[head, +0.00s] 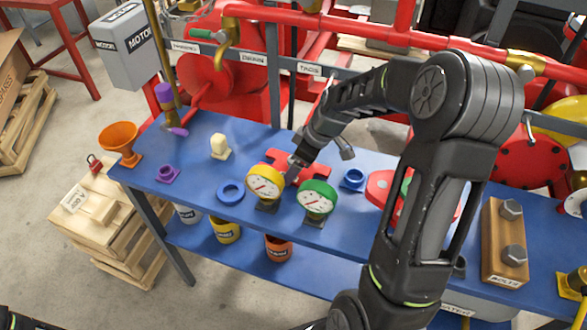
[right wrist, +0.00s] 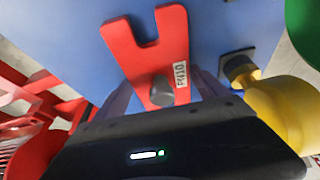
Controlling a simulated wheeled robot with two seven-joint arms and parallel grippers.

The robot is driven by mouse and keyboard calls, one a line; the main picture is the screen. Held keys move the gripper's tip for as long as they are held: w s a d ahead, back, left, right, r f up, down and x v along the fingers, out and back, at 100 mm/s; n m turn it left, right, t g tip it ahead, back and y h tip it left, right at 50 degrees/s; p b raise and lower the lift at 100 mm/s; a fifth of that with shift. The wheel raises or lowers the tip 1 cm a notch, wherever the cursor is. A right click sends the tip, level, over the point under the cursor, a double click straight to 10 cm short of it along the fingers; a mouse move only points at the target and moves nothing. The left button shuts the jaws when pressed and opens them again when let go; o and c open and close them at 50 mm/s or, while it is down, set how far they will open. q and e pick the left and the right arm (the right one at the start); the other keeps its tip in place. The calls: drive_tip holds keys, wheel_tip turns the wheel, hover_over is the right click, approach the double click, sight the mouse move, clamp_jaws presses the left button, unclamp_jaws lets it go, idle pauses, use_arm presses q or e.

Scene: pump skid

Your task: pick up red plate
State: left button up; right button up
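The red plate (head: 313,167) is on the blue bench behind the yellow and green gauges, partly hidden by my right gripper (head: 292,172). In the right wrist view the red plate (right wrist: 138,62) shows a slot at its far end, a "PN10" label and a grey round knob (right wrist: 161,91) near my gripper. My right gripper's fingers (right wrist: 161,93) stand apart, one on each side of the knob end; gaps seem to show between them and the knob. The plate's near end is hidden by the gripper body. My left gripper is not in view.
The yellow gauge (head: 264,183) stands close beside my right gripper, with the green gauge (head: 316,198) to its right. A blue ring (head: 231,192) and a blue flanged piece (head: 354,179) lie nearby. A rail with labels (head: 310,69) runs behind the bench.

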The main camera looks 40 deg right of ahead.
drive_tip(key=c, duration=1.6)
drive_tip(key=shift+o, duration=0.2)
drive_tip(key=shift+r, duration=0.15)
drive_tip(key=shift+w+r+b, duration=0.1)
drive_tip(key=shift+r+b, duration=0.25)
drive_tip(key=shift+r, duration=0.1)
drive_tip(key=s+a, duration=0.1)
drive_tip(key=s+a+r+b, duration=0.1)
drive_tip(key=a, duration=0.1)
drive_tip(key=shift+s+a, duration=0.15)
drive_tip(key=shift+a, duration=0.05)
wheel_tip(320, 180, up, 13)
drive_tip(key=shift+b, duration=0.3)
drive_tip(key=shift+s+d, duration=0.1)
drive_tip(key=shift+d, duration=0.1)
